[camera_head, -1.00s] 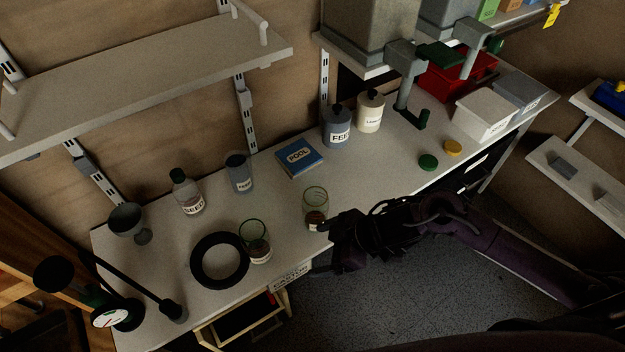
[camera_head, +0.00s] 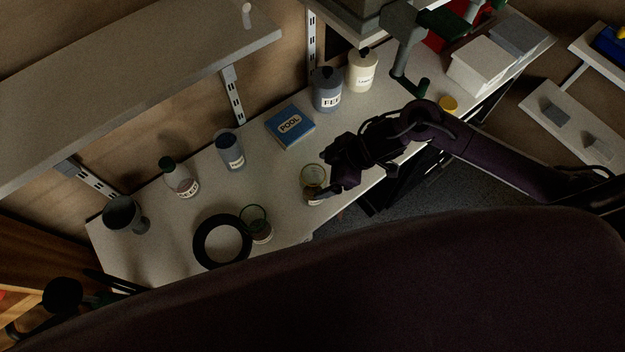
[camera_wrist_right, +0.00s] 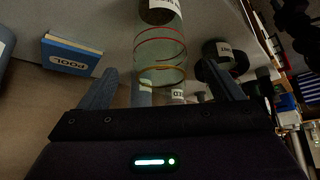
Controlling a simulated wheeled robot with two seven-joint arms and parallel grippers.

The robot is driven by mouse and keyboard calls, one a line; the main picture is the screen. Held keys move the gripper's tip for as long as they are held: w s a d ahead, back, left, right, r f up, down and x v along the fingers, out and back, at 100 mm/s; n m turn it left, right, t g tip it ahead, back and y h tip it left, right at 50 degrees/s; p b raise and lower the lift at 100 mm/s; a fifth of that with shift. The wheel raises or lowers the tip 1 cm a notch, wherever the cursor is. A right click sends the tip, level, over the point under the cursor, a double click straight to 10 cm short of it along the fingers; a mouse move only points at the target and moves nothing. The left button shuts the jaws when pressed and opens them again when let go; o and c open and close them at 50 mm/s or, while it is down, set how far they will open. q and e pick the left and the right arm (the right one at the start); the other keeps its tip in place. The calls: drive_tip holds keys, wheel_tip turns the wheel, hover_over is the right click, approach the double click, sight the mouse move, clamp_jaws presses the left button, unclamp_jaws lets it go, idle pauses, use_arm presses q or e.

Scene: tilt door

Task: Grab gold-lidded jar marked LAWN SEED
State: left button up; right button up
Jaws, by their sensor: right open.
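A clear glass jar (camera_head: 313,182) with a thin rim and brown contents stands near the table's front edge. In the right wrist view the jar (camera_wrist_right: 160,45) shows red and yellowish rings, with brown contents and part of a white label at the top. I cannot read LAWN SEED on it. My right gripper (camera_head: 326,173) is beside the jar at its right. In the wrist view its fingers (camera_wrist_right: 162,85) are spread, with the jar between them in the picture; contact is not clear. A second glass jar (camera_head: 257,223) with a green rim stands farther left. My left gripper is not visible.
A black ring (camera_head: 204,243) lies beside the second jar. A blue POOL box (camera_head: 290,126), bottles (camera_head: 230,150) and two canisters (camera_head: 327,90) stand behind. A shelf (camera_head: 130,90) overhangs the back left. A large dark shape covers the lower picture.

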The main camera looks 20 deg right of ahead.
drive_tip(key=x, duration=0.5)
drive_tip(key=shift+a+p, duration=0.1)
drive_tip(key=shift+p, duration=0.3)
drive_tip(key=shift+r, duration=0.15)
drive_tip(key=c, duration=1.3)
drive_tip(key=shift+w, duration=0.1)
drive_tip(key=shift+c, duration=0.2)
